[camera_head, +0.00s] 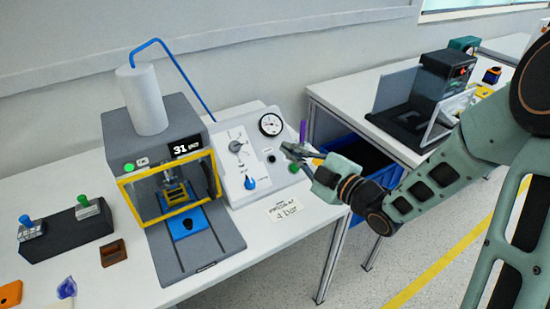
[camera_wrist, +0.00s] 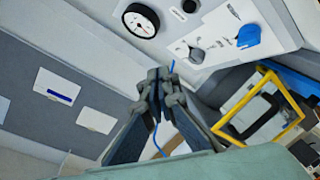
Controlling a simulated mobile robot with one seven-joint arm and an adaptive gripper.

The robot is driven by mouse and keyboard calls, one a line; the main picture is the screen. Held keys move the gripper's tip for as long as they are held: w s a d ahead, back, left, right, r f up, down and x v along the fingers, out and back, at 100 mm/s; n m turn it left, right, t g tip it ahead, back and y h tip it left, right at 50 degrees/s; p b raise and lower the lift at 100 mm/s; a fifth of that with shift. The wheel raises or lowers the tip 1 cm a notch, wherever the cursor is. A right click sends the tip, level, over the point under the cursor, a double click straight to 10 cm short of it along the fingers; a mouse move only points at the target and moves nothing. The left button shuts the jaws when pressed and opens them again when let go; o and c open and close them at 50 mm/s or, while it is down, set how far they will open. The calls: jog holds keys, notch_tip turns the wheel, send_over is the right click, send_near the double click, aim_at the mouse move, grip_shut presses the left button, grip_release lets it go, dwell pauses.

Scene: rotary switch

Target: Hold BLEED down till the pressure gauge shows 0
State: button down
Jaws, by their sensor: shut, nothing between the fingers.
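The round white pressure gauge (camera_head: 271,124) sits at the upper right of the sloped light panel (camera_head: 228,175); its reading is too small to tell. It also shows at the top of the wrist view (camera_wrist: 141,20). Below it are a small black button (camera_head: 271,159) and a green button (camera_head: 293,167). I cannot read which control is labelled BLEED. The black button shows at the top edge of the wrist view (camera_wrist: 189,6). My gripper (camera_head: 287,150) is shut and empty, in front of the panel's right side near these buttons; contact cannot be told.
A grey selector (camera_head: 237,146) and blue knob (camera_head: 250,183) sit left on the panel. A press machine (camera_head: 165,150) with a yellow frame stands beside it, its blue tube arching over. A card reading 4 bar (camera_head: 285,210) lies in front. A purple upright object (camera_head: 303,131) is behind my gripper.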

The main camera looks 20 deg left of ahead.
aim_at(272, 159)
jog(key=shift+f, duration=0.1)
jog(key=w+a+f+b, duration=0.1)
jog(key=f, duration=0.1)
jog(key=w+a+f+b, duration=0.1)
jog(key=f, duration=0.1)
jog(key=w+a+f+b, duration=0.1)
jog(key=f, duration=0.1)
jog(key=shift+a+b, duration=0.25)
jog(key=shift+b, duration=0.1)
jog(key=shift+w+a+f+b, duration=0.3)
jog(key=shift+w+a+b, duration=0.05)
jog(key=shift+b, duration=0.15)
jog(key=shift+w+f, duration=0.1)
jog(key=shift+f, duration=0.05)
dwell(0.9)
jog(key=shift+w+a+f+b, duration=0.1)
jog(key=shift+a+f+b, duration=0.1)
jog(key=shift+b, duration=0.5)
jog(key=shift+w+a+f+b, duration=0.15)
jog(key=shift+a+f+b, duration=0.15)
jog(key=shift+b, duration=0.25)
dwell(0.3)
jog(key=shift+d+r, duration=0.1)
jog(key=shift+d, duration=0.05)
dwell(2.5)
jog(key=shift+s+d+r, duration=0.35)
jog(key=shift+r, duration=0.2)
